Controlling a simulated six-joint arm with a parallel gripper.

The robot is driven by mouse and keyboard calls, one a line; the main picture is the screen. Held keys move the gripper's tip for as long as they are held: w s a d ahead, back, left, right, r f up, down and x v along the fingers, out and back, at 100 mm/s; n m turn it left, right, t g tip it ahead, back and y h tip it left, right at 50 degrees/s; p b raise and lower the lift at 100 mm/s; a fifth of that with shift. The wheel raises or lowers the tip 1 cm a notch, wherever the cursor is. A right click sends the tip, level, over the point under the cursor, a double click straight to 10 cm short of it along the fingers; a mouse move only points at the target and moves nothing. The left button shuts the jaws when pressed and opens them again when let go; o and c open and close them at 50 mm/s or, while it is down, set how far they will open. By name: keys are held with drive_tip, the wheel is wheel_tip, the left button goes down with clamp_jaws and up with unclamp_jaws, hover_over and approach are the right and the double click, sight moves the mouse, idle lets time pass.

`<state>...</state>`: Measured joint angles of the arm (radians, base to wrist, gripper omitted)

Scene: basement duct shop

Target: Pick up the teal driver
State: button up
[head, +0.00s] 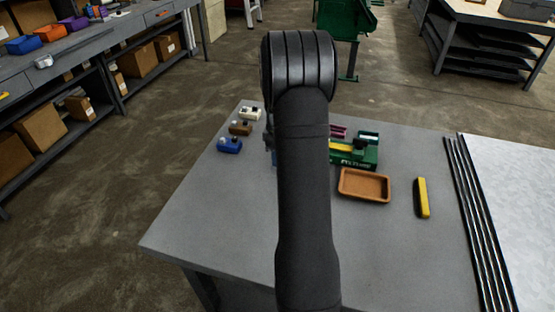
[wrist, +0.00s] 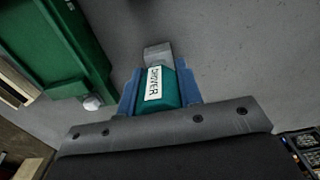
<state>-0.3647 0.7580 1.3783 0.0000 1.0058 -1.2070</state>
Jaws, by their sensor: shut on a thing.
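The teal driver (wrist: 173,92), with a white label reading DRIVER and a grey end, sits in the wrist view between the blue fingers of my gripper (wrist: 158,82). The fingers are shut on its two sides. I cannot tell whether it touches the grey tabletop. In the head view my arm hides the driver and most of the gripper; only a sliver of blue shows left of the arm.
A green tool box (head: 368,158) stands right of my arm, and its green side (wrist: 62,45) is close left of the gripper. A brown tray (head: 364,197), a yellow-and-black tool (head: 422,198) and blue (head: 229,146), brown (head: 240,128) and white (head: 250,114) blocks lie on the grey table (head: 215,215). The front left is clear.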

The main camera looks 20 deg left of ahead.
drive_tip(key=shift+r, duration=0.65)
wheel_tip(320, 180, up, 3)
drive_tip(key=shift+f, duration=0.15)
drive_tip(key=s+d+r, duration=0.2)
drive_tip(key=d+r, duration=0.5)
drive_tip(key=d, duration=0.4)
drive_tip(key=shift+d, duration=0.25)
drive_tip(key=shift+s, duration=0.1)
